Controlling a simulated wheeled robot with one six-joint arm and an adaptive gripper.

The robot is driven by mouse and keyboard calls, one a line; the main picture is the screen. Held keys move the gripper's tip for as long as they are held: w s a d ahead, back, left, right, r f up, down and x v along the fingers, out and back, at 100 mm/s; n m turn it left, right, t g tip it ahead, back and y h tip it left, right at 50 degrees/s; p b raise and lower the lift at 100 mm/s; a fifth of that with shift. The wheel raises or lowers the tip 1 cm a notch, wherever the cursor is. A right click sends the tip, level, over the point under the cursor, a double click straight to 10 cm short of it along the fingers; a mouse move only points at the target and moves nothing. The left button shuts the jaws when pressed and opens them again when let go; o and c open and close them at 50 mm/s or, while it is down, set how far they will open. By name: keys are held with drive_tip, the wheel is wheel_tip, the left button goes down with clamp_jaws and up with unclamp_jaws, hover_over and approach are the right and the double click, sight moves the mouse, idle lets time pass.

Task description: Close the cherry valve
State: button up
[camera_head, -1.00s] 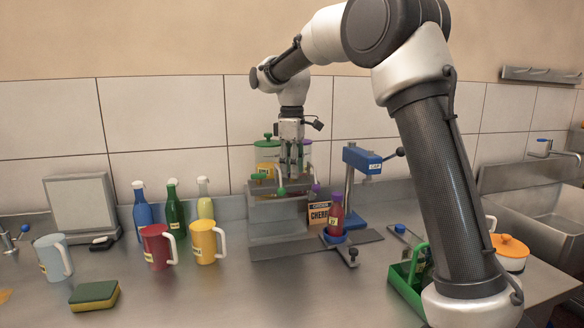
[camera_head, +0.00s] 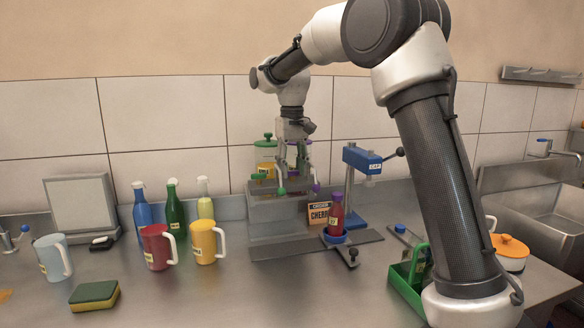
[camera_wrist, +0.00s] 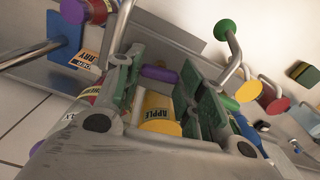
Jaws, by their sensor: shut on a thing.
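The cherry valve's purple handle (camera_head: 316,187) shows at the front right of the grey dispenser, beside a green-knobbed valve (camera_head: 281,190). My gripper (camera_head: 299,186) points down over the dispenser front, its fingers spaced apart. In the wrist view a purple piece (camera_wrist: 160,73) lies between the fingertips, and my gripper is shut on it; I take it for the valve handle. The green knob (camera_wrist: 226,29) stands outside the fingers on a bent lever. The yellow jar labelled apple (camera_wrist: 158,113) shows behind. The fingers partly hide the valve, so its exact angle is unclear.
Mugs (camera_head: 157,247) and several bottles stand left. A green caddy (camera_head: 405,280) is at right.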

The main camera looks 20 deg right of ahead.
drive_tip(key=shift+m, duration=0.9)
drive_tip(key=o, duration=1)
wheel_tip(320, 180, up, 7)
drive_tip(key=shift+r, duration=0.55)
